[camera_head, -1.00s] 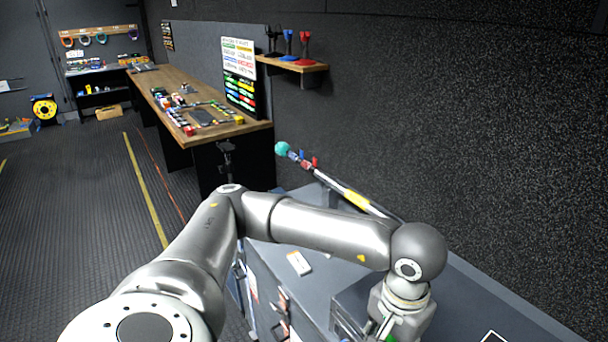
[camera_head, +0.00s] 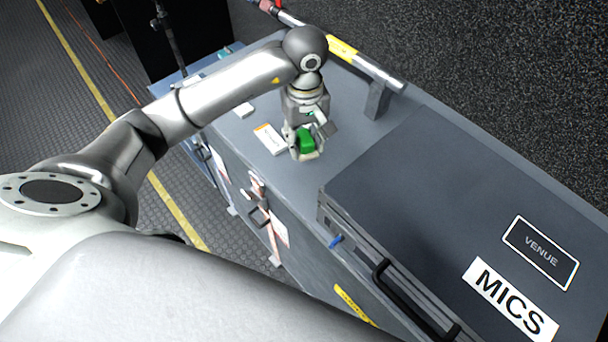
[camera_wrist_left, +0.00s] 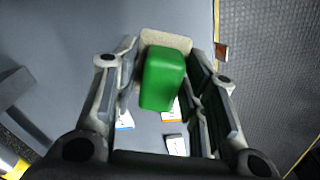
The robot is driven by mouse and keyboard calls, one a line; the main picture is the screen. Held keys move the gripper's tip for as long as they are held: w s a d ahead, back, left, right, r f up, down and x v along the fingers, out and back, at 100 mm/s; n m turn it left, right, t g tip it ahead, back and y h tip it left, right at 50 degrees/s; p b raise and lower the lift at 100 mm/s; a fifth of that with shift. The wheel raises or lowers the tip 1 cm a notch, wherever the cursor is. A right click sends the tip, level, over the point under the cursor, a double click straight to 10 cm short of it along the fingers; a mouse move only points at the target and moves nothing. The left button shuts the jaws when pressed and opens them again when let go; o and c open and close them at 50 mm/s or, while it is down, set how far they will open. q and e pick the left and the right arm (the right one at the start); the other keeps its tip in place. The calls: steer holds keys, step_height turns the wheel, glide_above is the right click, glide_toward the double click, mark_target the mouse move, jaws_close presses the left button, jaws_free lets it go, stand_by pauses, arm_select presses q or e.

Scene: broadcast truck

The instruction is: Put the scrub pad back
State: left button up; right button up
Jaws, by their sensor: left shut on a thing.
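The scrub pad has a green block (camera_head: 305,141) on a beige pad face; in the left wrist view the green block (camera_wrist_left: 162,78) and the beige pad (camera_wrist_left: 170,41) sit between the fingers. My left gripper (camera_head: 304,152) is shut on it, over the grey case top (camera_head: 225,140). I cannot tell whether the pad touches the surface. The fingers partly hide it in the head view. My right gripper is not in view.
A white card (camera_head: 270,138) lies just left of the gripper, with a small white item (camera_head: 243,110) behind it. A silver pole (camera_head: 375,70) rests on a grey stand (camera_head: 377,100). The raised MICS case (camera_head: 420,190) stands to the right.

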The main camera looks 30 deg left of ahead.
arm_select(q)
steer(key=p, duration=0.1)
glide_above(304, 173)
step_height(304, 173, down, 6)
steer(key=shift+r, duration=0.1)
steer(key=shift+f, duration=0.65)
step_height(304, 173, down, 2)
steer(key=shift+f, duration=0.7)
steer(key=o, duration=1)
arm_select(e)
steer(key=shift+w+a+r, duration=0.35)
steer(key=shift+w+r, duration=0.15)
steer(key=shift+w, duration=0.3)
arm_select(q)
steer(key=shift+r, duration=0.1)
